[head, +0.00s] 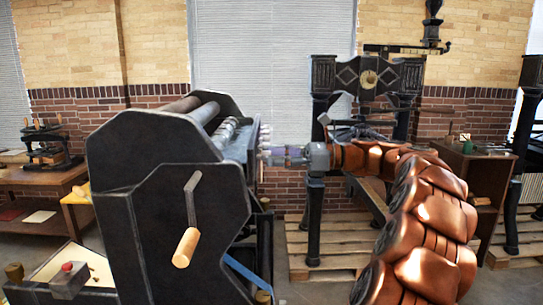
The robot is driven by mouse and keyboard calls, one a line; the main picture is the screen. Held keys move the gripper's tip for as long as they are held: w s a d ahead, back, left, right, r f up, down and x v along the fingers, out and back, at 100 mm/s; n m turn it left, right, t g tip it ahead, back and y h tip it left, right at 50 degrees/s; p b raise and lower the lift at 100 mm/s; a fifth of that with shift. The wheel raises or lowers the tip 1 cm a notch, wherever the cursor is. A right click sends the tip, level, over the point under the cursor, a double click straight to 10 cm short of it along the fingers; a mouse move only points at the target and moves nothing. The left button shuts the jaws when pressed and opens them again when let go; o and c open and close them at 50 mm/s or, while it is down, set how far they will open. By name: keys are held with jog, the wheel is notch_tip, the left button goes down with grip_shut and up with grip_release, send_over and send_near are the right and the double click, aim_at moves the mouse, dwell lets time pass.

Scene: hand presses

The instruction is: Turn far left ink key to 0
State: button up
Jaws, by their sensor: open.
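The black press (150,160) stands left of centre, with rollers across its top. A row of small ink keys (264,132) shows as tiny pale tips along its right-hand face, seen edge-on. I cannot tell which one is the far left key, nor read any key's setting. My arm reaches in from the right, and my gripper (268,157) points left at that face, close to the keys. It is open. Its fingertips are small here, and I cannot tell whether they touch a key or surround one.
A crank with a wooden handle (186,247) sticks out of the press's near side. A tall black hand press (316,200) stands on pallets behind my arm. A wooden table (40,178) with a small press (47,145) is at the left. A red button box (68,278) is at lower left.

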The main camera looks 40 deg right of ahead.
jog(key=shift+w+a, duration=0.45)
jog(key=shift+a, duration=0.05)
jog(key=shift+c, duration=0.4)
grip_shut()
